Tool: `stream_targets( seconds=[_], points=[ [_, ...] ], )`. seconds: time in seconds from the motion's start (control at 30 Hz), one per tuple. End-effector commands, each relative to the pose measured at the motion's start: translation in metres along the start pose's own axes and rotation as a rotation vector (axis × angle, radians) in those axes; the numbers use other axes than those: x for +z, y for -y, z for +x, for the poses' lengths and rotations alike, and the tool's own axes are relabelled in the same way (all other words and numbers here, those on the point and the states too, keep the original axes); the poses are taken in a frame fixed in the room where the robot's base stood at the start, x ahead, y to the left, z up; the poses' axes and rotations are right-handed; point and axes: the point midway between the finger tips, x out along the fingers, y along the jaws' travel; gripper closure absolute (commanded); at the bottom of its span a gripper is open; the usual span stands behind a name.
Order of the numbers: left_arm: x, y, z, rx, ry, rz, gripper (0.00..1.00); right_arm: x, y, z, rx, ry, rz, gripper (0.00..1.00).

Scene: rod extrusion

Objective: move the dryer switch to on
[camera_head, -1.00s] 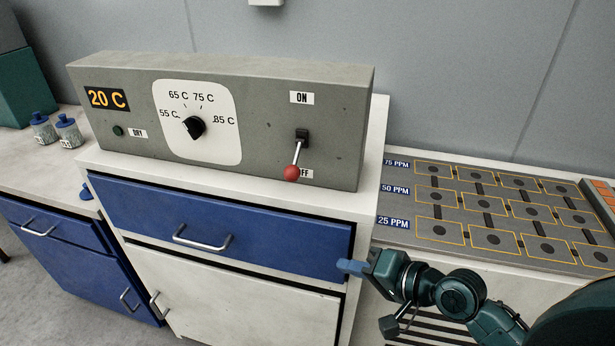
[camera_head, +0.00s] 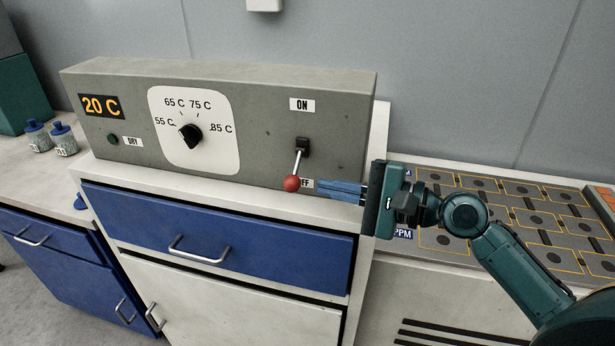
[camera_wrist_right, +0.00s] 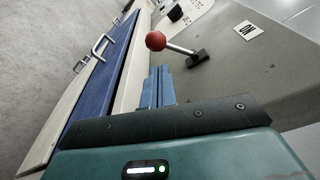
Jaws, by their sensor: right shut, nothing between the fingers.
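The dryer switch is a lever with a red ball (camera_head: 291,183) on a metal stem, set in a black base (camera_head: 302,147) on the grey dryer panel (camera_head: 260,130). The lever points down toward the OFF label, below the ON label (camera_head: 302,104). My right gripper (camera_head: 322,188) is shut and empty, its blue fingers pointing left just right of the red ball, near the panel's lower edge. In the right wrist view the red ball (camera_wrist_right: 155,41) is beyond the fingertips (camera_wrist_right: 160,70), with a small gap visible. My left gripper is not in view.
The panel has a black dial (camera_head: 190,134), a 20 C display (camera_head: 101,105) and a green DRY button (camera_head: 113,139). It stands on a cabinet with a blue drawer (camera_head: 210,235). A plate of marked squares (camera_head: 520,215) is at the right. Small jars (camera_head: 50,138) stand at left.

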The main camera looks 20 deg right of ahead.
Motion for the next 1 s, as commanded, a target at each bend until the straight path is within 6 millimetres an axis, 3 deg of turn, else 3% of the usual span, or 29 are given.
stream_targets(
  seconds=[0.1, 0.3, 1.0],
  points=[
    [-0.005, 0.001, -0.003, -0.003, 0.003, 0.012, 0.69, 0.002, 0.003, 0.022, -0.004, 0.002, 0.001, 1.0],
    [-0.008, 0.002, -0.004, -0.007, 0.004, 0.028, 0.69, 0.0, 0.001, 0.043, -0.001, 0.0, 0.001, 1.0],
    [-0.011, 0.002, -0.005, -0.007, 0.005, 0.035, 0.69, -0.006, 0.006, 0.054, 0.005, 0.0, 0.03, 1.0]
  ],
)
